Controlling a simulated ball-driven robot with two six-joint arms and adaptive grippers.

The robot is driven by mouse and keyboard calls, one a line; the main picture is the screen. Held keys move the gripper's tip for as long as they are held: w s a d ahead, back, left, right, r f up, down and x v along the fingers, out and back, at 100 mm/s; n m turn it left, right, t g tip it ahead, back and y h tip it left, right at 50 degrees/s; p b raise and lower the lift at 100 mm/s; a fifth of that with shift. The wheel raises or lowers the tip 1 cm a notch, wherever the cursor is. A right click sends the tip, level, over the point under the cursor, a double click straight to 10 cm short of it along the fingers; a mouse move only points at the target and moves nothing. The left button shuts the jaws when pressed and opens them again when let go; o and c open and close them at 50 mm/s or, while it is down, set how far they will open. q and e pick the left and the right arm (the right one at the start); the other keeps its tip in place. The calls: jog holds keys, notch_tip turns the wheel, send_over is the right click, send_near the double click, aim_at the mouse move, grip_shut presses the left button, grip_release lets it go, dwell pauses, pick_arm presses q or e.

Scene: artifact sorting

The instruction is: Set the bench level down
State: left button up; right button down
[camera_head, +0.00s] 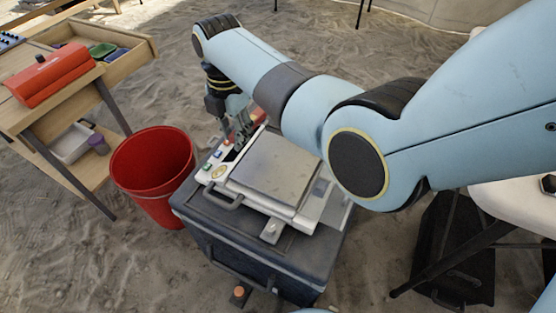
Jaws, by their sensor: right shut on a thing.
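My right gripper (238,138) reaches in from the right and points down at the back left part of a cream bench device (223,182) with a grey metal plate, which sits on a dark lidded case (192,206). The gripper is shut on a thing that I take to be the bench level. The fingers mostly hide it, and its outline and tilt cannot be made out. A small orange-red piece (258,115) shows just beyond the fingers; I cannot tell whether it belongs to the held thing. My left gripper is not in view.
A red bucket (153,165) stands left of the case. A wooden table (25,115) at the far left bears a red box (48,77) and a tray of coloured things. A dark case (455,240) lies at right on the sandy floor. My right arm hides part of the device.

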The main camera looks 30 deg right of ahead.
jog(key=w+a+r+n, duration=0.1)
jog(key=a, duration=0.3)
send_over(270, 177)
notch_tip(270, 177, down, 6)
jog(key=shift+f, duration=0.25)
notch_tip(270, 177, down, 4)
jog(key=shift+f+b, duration=0.1)
jog(key=shift+b, duration=1.15)
jog(key=c, duration=1.1)
grip_release()
notch_tip(270, 177, up, 12)
jog(key=p, duration=0.4)
jog(key=shift+p, duration=0.4)
